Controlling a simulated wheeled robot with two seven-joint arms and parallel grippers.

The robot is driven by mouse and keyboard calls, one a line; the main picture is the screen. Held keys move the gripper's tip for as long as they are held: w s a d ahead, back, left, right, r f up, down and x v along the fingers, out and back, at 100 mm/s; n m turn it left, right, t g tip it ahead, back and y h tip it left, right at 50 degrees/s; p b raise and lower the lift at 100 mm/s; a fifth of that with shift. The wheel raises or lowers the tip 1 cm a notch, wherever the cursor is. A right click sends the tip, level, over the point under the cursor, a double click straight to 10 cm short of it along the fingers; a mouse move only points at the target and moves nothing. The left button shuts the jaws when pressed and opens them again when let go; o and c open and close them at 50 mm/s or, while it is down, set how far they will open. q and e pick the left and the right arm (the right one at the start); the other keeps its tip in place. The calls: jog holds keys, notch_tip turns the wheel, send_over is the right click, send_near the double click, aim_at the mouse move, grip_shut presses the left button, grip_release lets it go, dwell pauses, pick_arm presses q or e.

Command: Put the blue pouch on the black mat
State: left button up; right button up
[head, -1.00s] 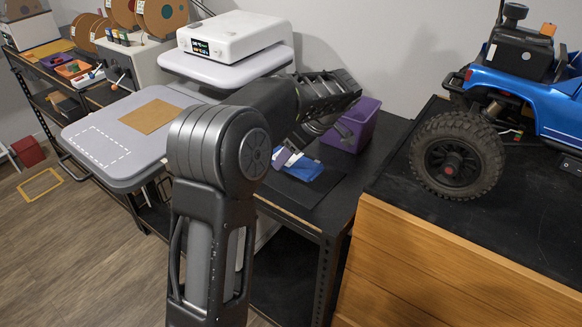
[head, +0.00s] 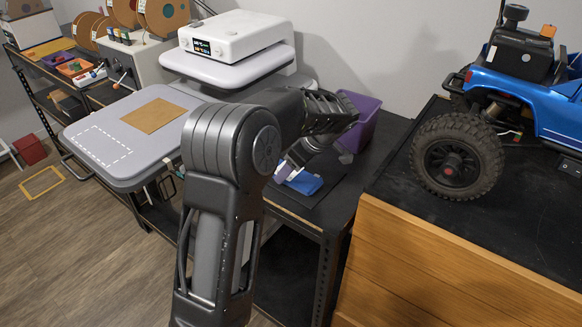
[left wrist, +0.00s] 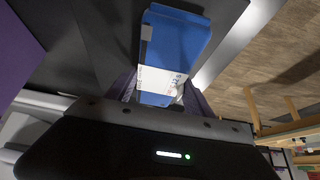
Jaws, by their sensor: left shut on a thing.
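The blue pouch (head: 305,184), with a white label, is in my left gripper (head: 288,173) in the head view. In the left wrist view the blue pouch (left wrist: 176,45) sticks out from between the fingers of my left gripper (left wrist: 160,92), which are shut on its labelled end. The black mat (head: 322,203) lies on the dark shelf top below the pouch and is partly hidden by the pouch and arm. The pouch is over the mat; I cannot tell whether it touches it. My right gripper is not in view.
A purple bin (head: 364,118) stands behind my left gripper. The heat press (head: 125,135) is to the left. A wooden bench (head: 450,255) with a blue crawler (head: 535,95) rises to the right. The dark shelf top (head: 385,140) has free room beside the bin.

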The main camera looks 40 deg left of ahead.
pick_arm(q)
jog(key=shift+f, duration=0.15)
jog(key=o, duration=1.4)
jog(key=shift+c, duration=0.2)
jog(key=shift+r, duration=0.25)
jog(key=v, duration=1.2)
